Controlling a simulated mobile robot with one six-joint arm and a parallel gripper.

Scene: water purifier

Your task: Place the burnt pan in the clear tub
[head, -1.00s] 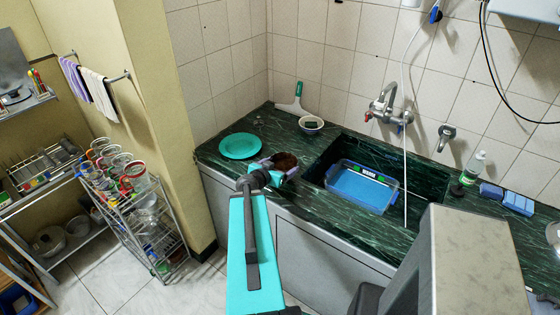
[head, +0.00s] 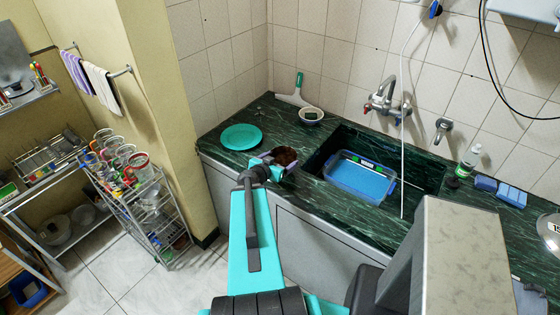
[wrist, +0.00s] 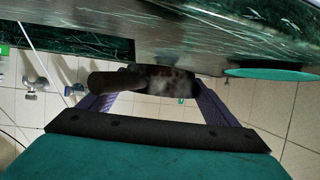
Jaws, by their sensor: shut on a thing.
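The burnt pan (head: 286,156), small with a dark reddish-brown inside, is at the counter's front edge, left of the sink. My gripper (head: 268,166) is shut on it. In the wrist view the pan (wrist: 165,82), with its dark stubby handle, sits between the two fingers of my gripper (wrist: 152,92). I cannot tell whether the pan touches the counter. The clear tub (head: 393,187), with blue water or a blue floor inside, sits in the sink, to the right of the pan and apart from it.
A teal plate (head: 241,137) lies on the dark green counter (head: 310,185) left of the pan. A bowl (head: 311,116) and a squeegee (head: 297,90) stand behind. The tap (head: 388,98) and a white hose (head: 404,130) rise behind the sink. A soap bottle (head: 470,160) and blue sponges (head: 500,190) are right.

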